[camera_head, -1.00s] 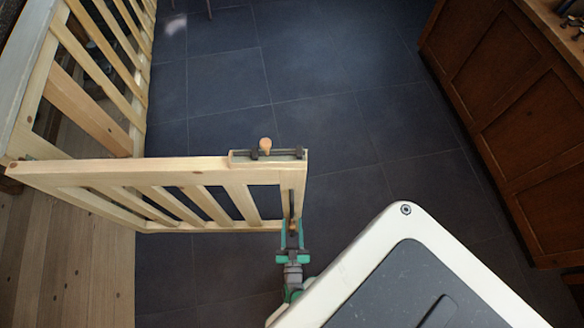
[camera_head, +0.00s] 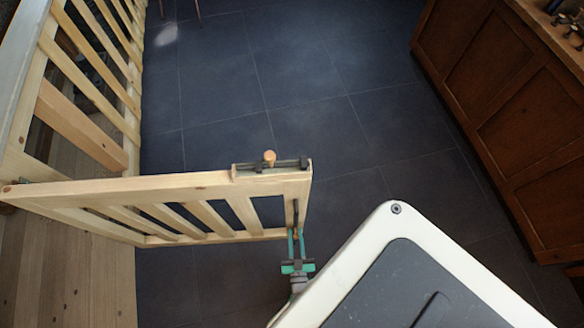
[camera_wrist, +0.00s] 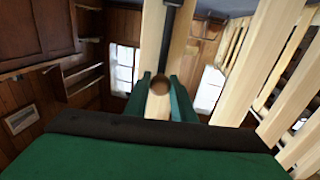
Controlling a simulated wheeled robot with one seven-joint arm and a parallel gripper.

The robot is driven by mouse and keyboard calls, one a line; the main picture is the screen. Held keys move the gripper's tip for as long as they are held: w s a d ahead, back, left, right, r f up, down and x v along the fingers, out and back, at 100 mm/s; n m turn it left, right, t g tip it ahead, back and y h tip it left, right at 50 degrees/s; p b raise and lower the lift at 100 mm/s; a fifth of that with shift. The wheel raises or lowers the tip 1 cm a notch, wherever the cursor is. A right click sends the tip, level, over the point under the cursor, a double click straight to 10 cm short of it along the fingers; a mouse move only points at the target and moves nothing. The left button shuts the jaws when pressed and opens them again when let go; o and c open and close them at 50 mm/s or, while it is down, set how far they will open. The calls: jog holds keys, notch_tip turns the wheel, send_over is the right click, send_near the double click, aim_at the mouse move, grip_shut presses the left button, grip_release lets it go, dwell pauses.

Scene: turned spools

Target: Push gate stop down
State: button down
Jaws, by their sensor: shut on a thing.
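The pale wooden gate (camera_head: 215,210) stands out from the railing at the left, over dark floor tiles. The gate stop is a dark rod (camera_head: 296,210) upright on the gate's end post, with a round wooden knob (camera_wrist: 160,85) low on it. My gripper (camera_head: 296,243) is at the post's lower end. In the wrist view, its green fingers (camera_wrist: 163,98) are shut on the knob from both sides. The rod also shows above the knob in the wrist view (camera_wrist: 171,25). The rod's lower tip and the gap to the floor are hidden.
A dark latch with a wooden knob (camera_head: 269,157) sits on the gate's top rail. The wooden railing (camera_head: 88,85) runs along the left. A brown cabinet (camera_head: 520,110) stands at the right. The tiled floor (camera_head: 310,90) beyond the gate is clear.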

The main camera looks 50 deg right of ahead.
jog(key=shift+s+a+f, duration=0.1)
jog(key=shift+s+f, duration=0.4)
jog(key=shift+s, duration=0.15)
jog(key=c, duration=1.5)
grip_release()
jog(key=shift+w+a, duration=0.1)
jog(key=shift+w, duration=0.2)
jog(key=shift+r, duration=0.1)
jog(key=shift+s+a, duration=0.1)
jog(key=shift+v, duration=5.3)
jog(key=shift+r, duration=0.1)
